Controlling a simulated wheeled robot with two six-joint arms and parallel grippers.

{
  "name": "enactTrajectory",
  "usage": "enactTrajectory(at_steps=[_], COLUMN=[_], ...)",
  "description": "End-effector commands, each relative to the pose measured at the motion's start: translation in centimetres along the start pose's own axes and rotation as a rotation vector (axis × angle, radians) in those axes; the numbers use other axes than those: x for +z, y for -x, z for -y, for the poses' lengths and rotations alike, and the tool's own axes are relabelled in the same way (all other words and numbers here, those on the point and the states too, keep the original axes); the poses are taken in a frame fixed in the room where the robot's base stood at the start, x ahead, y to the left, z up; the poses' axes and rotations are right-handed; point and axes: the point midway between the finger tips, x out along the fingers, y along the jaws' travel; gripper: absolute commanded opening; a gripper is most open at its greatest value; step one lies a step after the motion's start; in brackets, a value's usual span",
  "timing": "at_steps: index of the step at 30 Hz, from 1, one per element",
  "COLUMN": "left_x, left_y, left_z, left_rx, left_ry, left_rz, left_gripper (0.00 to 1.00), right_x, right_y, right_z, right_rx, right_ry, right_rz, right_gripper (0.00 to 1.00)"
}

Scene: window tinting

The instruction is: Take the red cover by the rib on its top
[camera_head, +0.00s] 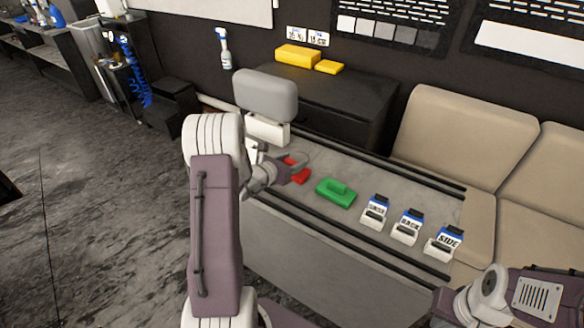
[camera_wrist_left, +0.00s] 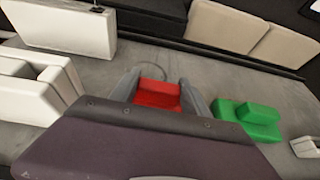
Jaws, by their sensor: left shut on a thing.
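The red cover (camera_head: 301,171) lies on the grey bench top (camera_head: 330,165), partly hidden by my left gripper in the head view. In the left wrist view the red cover (camera_wrist_left: 156,95) sits between the two fingers. My left gripper (camera_head: 293,172) is shut on it, and its fingers (camera_wrist_left: 158,90) flank the red part. The exact contact with the rib is hard to make out. A green cover (camera_head: 336,194) with a raised rib lies to the right, apart from the gripper. My right gripper (camera_head: 462,303) is at the lower right; its fingertips are not clear.
Three white holders with blue tops, one marked SIDE (camera_head: 447,241), stand right of the green cover. A grey pad (camera_head: 265,95) on a white block (camera_head: 267,129) stands behind my left gripper. Dark rails (camera_head: 400,169) run along the bench. Tan seats (camera_head: 455,135) are behind.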

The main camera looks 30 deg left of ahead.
Motion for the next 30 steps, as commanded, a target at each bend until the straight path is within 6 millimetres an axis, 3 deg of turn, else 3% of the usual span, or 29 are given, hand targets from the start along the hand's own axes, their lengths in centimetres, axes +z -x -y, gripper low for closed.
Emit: enactTrajectory(at_steps=[8,14,24,30], left_x=[0.6,3.6,5.2,5.8], left_y=[0.2,1.4,9.8,13.5], left_z=[0.0,0.0,1.9,2.9], left_rx=[0.000,0.001,0.004,0.002], left_ry=[0.000,-0.003,-0.001,-0.001], left_rz=[0.000,0.003,0.002,0.000], left_gripper=[0.13,0.13,0.13,0.13], right_x=[0.0,0.0,0.0,-0.1], right_y=[0.1,0.3,0.3,0.7], right_z=[0.0,0.0,0.0,0.0], right_rx=[0.000,0.000,0.000,0.000], right_ry=[0.000,0.000,0.000,0.000], right_rz=[0.000,0.000,0.000,0.000], right_gripper=[0.00,0.00,0.00,0.00])
